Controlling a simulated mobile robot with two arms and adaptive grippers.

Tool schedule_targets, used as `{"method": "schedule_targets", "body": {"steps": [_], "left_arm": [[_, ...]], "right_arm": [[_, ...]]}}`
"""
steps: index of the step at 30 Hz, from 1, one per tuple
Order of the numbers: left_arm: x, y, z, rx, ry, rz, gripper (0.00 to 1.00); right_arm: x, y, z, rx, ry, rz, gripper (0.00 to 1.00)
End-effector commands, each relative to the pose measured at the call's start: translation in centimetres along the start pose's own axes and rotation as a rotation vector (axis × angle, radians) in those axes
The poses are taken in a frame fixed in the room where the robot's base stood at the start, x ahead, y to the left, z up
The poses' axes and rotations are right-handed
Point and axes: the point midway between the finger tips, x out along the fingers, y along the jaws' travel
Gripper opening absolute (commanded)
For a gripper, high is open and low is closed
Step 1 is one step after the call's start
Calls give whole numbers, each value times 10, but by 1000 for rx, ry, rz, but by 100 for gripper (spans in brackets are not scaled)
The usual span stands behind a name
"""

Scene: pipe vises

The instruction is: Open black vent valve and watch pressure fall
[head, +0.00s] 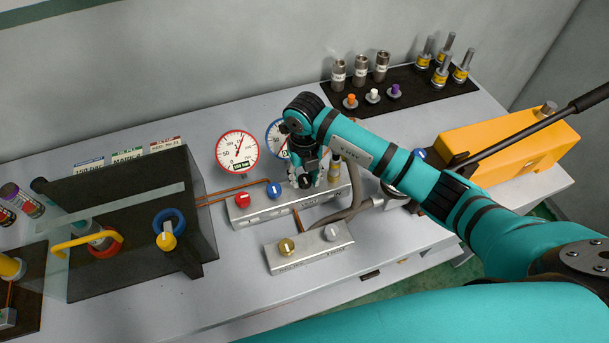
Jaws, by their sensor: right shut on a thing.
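My right gripper (307,182) points down over the silver valve block (258,210) and is shut on the black vent valve knob (305,183), which it mostly hides. A red knob (242,199) and a blue knob (274,190) stand on the same block, left of it. A red-rimmed gauge (237,152) stands behind the block, its needle pointing up and to the right. A blue-rimmed gauge (272,138) is partly hidden behind my right arm, so its needle is hard to read. My left gripper is out of view.
A black vise box (130,225) with a clear shield is at left. A yellow hand pump (505,145) is at right. Fittings stand on a black mat (412,98) behind.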

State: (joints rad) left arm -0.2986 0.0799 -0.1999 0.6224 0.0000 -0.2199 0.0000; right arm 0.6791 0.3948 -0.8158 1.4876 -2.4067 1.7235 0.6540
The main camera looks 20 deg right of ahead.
Motion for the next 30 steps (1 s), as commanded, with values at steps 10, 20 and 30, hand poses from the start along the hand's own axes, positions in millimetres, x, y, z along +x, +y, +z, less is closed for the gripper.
{"method": "schedule_targets", "body": {"steps": [10,20,30], "left_arm": [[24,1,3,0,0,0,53],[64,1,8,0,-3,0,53],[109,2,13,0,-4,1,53]], "right_arm": [[3,-2,1,-171,-4,-3,2],[5,-1,2,-476,-5,-4,2],[5,-1,2,-799,-4,-4,2]]}}
